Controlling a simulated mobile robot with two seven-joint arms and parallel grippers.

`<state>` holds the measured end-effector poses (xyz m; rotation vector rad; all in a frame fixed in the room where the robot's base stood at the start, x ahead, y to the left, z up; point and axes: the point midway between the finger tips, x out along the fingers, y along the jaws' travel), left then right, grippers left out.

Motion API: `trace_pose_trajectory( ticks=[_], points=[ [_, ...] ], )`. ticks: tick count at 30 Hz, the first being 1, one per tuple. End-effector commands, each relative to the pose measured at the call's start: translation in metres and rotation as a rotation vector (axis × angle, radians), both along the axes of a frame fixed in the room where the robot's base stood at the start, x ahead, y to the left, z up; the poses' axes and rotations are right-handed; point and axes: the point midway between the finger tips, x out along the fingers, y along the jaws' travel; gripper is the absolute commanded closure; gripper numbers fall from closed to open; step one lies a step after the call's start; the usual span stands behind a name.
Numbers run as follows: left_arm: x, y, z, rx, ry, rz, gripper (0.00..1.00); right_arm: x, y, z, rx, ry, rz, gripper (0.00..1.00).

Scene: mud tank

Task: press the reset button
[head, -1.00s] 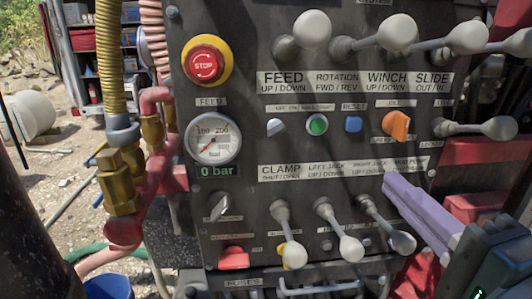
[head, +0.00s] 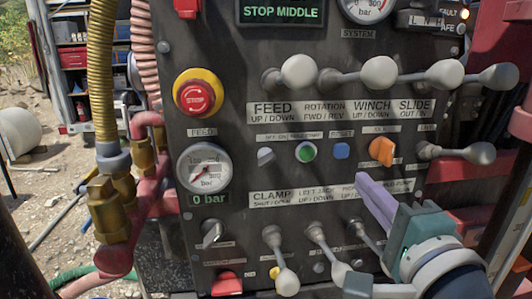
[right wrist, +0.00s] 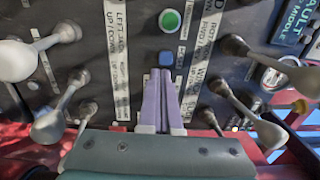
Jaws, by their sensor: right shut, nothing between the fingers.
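The blue reset button (head: 341,151) sits on the dark control panel, between the green button and the orange knob, under a small label. My right gripper (head: 362,177) has long lilac fingers that lie together, shut and empty. Its tips are just below and right of the blue button in the head view. In the right wrist view the blue button (right wrist: 166,58) shows just beyond the fingertips (right wrist: 160,74), nearly in line with them. I cannot tell whether the tips touch the panel. My left gripper is not in view.
Lever knobs (head: 371,78) stick out in a row above, and more levers (head: 318,232) stand below, close to my right gripper. A green button (head: 306,151), an orange knob (head: 381,150) and a red stop button (head: 195,97) are on the same panel.

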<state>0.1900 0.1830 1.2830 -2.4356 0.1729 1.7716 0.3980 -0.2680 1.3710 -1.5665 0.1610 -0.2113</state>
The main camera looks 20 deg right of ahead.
Motion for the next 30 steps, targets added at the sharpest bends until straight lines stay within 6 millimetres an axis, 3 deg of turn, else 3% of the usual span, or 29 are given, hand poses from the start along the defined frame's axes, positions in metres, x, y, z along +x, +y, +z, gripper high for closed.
trace_pose_trajectory(
  ticks=[3,10,30],
  points=[
    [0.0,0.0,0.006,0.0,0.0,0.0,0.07,0.025,-0.006,0.004,-0.002,-0.003,0.001,1.0],
    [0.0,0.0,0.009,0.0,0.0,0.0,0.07,0.055,-0.013,0.003,-0.001,-0.001,0.001,1.0],
    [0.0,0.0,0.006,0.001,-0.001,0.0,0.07,0.07,-0.017,0.002,0.001,-0.001,0.001,1.0]
  ],
)
